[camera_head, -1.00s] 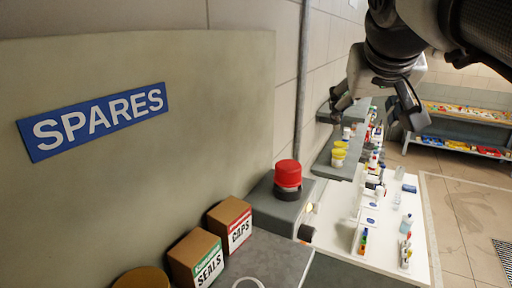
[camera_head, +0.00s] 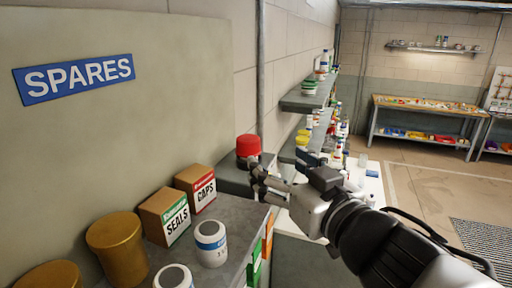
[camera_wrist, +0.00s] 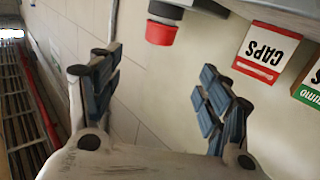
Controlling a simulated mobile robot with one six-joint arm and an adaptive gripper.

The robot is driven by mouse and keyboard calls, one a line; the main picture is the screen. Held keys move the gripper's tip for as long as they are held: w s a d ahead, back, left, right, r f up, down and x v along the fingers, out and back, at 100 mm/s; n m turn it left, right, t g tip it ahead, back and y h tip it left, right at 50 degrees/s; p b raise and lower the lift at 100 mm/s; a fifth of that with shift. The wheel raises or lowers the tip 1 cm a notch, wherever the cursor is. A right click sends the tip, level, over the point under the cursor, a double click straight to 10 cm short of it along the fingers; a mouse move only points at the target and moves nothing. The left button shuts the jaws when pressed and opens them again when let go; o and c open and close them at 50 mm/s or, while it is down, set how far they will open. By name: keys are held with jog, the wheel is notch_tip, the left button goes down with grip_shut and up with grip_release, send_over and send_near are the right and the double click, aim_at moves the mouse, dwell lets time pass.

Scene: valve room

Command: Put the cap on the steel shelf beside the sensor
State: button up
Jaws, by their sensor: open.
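A red cap-like cylinder (camera_head: 248,145) stands upright on a grey block (camera_head: 233,173) at the far end of the bench. It also shows in the wrist view (camera_wrist: 160,33) near the top edge, with a dark band at one end. My gripper (camera_head: 260,180) is in front of it, close in the picture, with the fingers apart and nothing between them. In the wrist view my gripper's fingers (camera_wrist: 158,90) are spread wide, and the red cylinder is beyond their tips. A grey metal shelf top (camera_head: 238,214) lies nearer. I cannot tell which thing is the sensor.
A CAPS box (camera_head: 196,187) and a SEALS box (camera_head: 166,216) stand on the grey top by the SPARES panel (camera_head: 75,78). Gold tins (camera_head: 117,247) and white jars (camera_head: 211,243) are nearer. Wall shelves (camera_head: 308,98) and a bench with bottles lie beyond.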

jog(key=b, duration=0.1)
send_near(248, 138)
jog(key=x, duration=0.5)
jog(key=shift+f, duration=0.25)
jog(key=x, duration=0.5)
jog(key=shift+w+r+p, duration=0.1)
jog(key=shift+w+p, duration=0.15)
jog(key=shift+p, duration=0.15)
jog(key=shift+s+r, duration=0.1)
jog(key=shift+s, duration=0.1)
jog(key=shift+c, duration=0.5)
jog(key=shift+w, duration=0.1)
jog(key=c, duration=0.8)
